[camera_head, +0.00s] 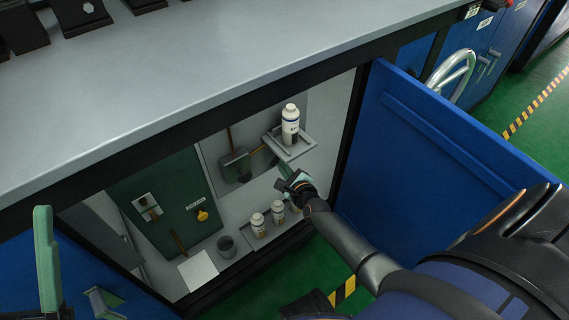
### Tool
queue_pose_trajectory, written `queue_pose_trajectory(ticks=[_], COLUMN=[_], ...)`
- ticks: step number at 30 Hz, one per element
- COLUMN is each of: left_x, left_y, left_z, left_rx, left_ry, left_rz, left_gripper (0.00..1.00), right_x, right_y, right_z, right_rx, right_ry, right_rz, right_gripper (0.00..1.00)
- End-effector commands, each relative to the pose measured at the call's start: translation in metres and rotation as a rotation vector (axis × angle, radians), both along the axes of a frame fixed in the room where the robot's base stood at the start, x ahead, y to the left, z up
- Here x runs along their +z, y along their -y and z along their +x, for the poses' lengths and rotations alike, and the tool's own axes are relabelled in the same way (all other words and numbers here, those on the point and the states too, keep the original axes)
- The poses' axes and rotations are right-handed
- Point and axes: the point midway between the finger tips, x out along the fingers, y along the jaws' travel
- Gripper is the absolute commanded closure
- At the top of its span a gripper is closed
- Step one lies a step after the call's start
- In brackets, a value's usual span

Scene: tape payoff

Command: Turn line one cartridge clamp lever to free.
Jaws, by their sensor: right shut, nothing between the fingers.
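Inside the open cabinet, a white bottle (290,125) stands upright on a grey bracket shelf (291,147). A green panel (160,197) bears a yellow knob (202,215) and a brown bar (179,243). I cannot tell which part is the line one clamp lever. My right gripper (284,174) is shut and empty, just below the bracket shelf, and hides what lies behind it. A green finger of my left gripper (45,260) shows at the lower left; its opening is unclear.
White bottles (258,225) and a grey cup (227,247) stand on the cabinet floor beside a white sheet (198,270). The open blue door (440,140) bounds the right side. The grey worktop (200,70) overhangs the opening.

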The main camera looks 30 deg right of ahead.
Motion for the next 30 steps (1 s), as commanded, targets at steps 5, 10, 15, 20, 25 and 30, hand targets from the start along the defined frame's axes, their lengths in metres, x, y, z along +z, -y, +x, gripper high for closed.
queue_pose_trajectory(ticks=[5,10,15,20,25,30], left_x=[0.004,0.006,0.009,0.012,0.014,0.015], left_y=[0.0,-0.001,-0.002,-0.002,-0.002,-0.002], left_z=[0.0,0.0,0.0,0.0,-0.001,-0.001], left_rx=[-0.001,0.0,0.0,-0.003,-0.007,-0.008], left_ry=[0.001,0.002,0.002,0.002,0.003,0.004], left_rz=[-0.003,-0.004,-0.007,-0.007,-0.003,-0.003], left_gripper=[0.5,0.5,0.5,0.5,0.5,0.5], right_x=[0.007,0.013,0.019,0.024,0.027,0.028], right_y=[-0.007,-0.012,-0.016,-0.018,-0.019,-0.02], right_z=[0.0,0.0,-0.001,-0.001,-0.001,-0.001], right_rx=[0.002,0.001,-0.001,0.0,0.0,0.0], right_ry=[-0.011,-0.023,-0.034,-0.041,-0.047,-0.053], right_rz=[0.168,0.327,0.467,0.572,0.649,0.694], right_gripper=[1.0,1.0,1.0,1.0,1.0,1.0])
